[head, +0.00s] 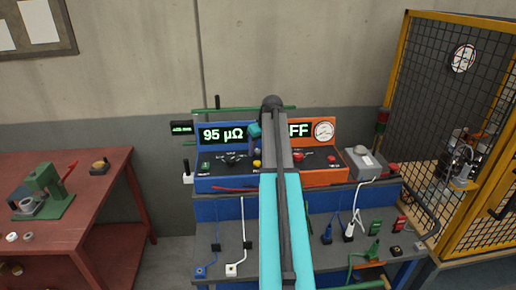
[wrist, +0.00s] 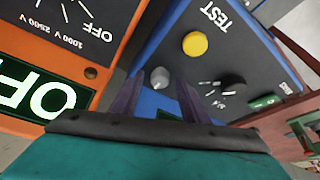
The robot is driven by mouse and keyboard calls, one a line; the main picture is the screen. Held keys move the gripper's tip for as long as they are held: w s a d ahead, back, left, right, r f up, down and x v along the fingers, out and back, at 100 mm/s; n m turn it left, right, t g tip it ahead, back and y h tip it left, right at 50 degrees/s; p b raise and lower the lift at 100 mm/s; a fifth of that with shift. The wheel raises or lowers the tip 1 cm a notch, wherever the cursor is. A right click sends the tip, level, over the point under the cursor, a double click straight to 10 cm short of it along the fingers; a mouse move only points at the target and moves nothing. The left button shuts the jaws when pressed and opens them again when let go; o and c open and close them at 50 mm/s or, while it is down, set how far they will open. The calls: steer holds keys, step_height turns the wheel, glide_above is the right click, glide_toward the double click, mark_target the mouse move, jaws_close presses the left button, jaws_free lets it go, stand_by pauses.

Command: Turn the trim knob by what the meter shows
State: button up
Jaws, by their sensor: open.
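The blue meter unit (head: 232,183) stands on the bench, and its lit display (head: 223,134) reads 95 µΩ. In the wrist view, a small grey knob (wrist: 160,78), which appears to be the trim knob, sits on the blue panel. My gripper (wrist: 158,88) is open, with its dark fingers on either side of this knob. I cannot tell whether they touch it. No label for the knob is readable. In the head view my arm hides the knob and part of the blue unit.
A yellow TEST button (wrist: 195,44) and a black selector knob (wrist: 232,86) are close to the grey knob. An orange unit (head: 318,178) with a dial gauge adjoins the blue one. A mesh cage (head: 440,85) stands right, a red table (head: 95,195) left.

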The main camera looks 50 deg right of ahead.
steer(key=shift+c, duration=0.5)
jaws_close()
steer(key=shift+m, duration=0.4)
steer(key=shift+a+m+g+h+b, duration=0.15)
steer(key=shift+m+g+h+b, duration=0.3)
steer(key=shift+m, duration=0.55)
steer(key=shift+m+h+b, duration=0.45)
steer(key=shift+m, duration=1.05)
steer(key=shift+w, duration=0.1)
steer(key=shift+o, duration=0.5)
jaws_free()
